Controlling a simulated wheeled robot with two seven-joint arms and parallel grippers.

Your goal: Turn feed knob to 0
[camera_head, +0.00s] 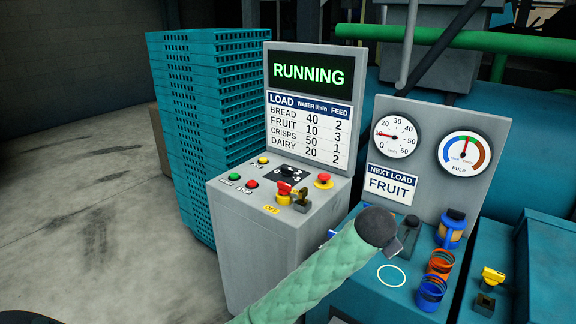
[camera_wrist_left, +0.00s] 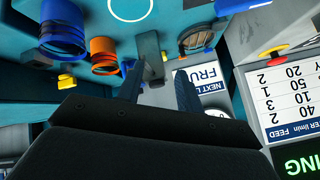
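The grey control box (camera_head: 245,240) has a black numbered dial (camera_head: 289,171) on its top, which looks like the feed knob. Its exact setting is too small to read. A sign (camera_head: 390,186) reads NEXT LOAD FRUIT. My left gripper (camera_head: 404,244) is right of the control box, over the teal bench, apart from the dial. In the left wrist view its two fingers (camera_wrist_left: 160,92) are spread, near a dark lever (camera_wrist_left: 151,52). My right gripper is not in view.
Blue and orange rings (camera_head: 440,264) stand on the bench at right. Stacked teal crates (camera_head: 205,130) stand behind the box.

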